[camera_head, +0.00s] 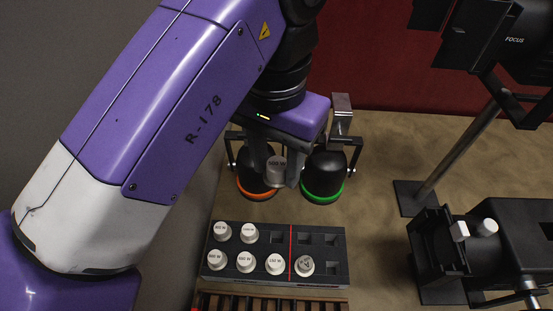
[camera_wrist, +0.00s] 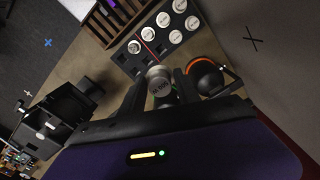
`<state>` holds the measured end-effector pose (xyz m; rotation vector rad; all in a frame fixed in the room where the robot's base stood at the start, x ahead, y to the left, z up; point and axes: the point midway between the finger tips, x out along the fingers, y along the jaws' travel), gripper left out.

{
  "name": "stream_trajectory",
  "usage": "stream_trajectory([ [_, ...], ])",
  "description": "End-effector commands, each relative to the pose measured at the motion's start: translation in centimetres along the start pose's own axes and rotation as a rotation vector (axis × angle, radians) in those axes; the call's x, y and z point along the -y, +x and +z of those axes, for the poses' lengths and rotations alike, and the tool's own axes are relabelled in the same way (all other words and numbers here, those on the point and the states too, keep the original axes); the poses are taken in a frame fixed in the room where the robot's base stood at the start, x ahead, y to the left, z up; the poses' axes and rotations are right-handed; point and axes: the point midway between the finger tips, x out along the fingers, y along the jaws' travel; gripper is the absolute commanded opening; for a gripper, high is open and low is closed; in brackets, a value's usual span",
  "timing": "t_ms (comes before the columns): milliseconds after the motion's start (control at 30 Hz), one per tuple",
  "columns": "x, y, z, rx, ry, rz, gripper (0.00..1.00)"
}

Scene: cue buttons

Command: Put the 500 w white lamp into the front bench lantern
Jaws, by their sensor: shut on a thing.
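My gripper (camera_head: 280,172) is shut on a white lamp (camera_head: 277,169). It holds the lamp upright above the bench, between two black domes and behind the lamp tray. The lamp's top print is too small to read surely; the lamp also shows between the fingers in the wrist view (camera_wrist: 158,77). A black lantern (camera_head: 438,252) lies at the front right, well apart from my gripper, with two small white parts on it. A second black lantern (camera_head: 500,45), marked FOCUS, is at the upper right on a slanted pole. I cannot see inside either lantern.
The black tray (camera_head: 222,279) holds several white lamps left of a red line and one marked lamp (camera_head: 304,265) right of it. An orange-ringed dome (camera_head: 254,170) and a green-ringed dome (camera_head: 324,175) flank my gripper. The bench between tray and lantern is clear.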

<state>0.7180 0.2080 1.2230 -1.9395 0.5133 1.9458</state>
Motion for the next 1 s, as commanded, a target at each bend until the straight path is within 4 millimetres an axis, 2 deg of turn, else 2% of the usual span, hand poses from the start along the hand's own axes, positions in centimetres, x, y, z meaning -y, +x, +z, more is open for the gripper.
stream_trajectory([
  [500, 0.0, -2.3, 0.0, 0.0, 0.0, 0.0, 0.0],
  [1000, 0.0, -2.2, 0.0, 0.0, 0.0, 0.0, 0.0],
])
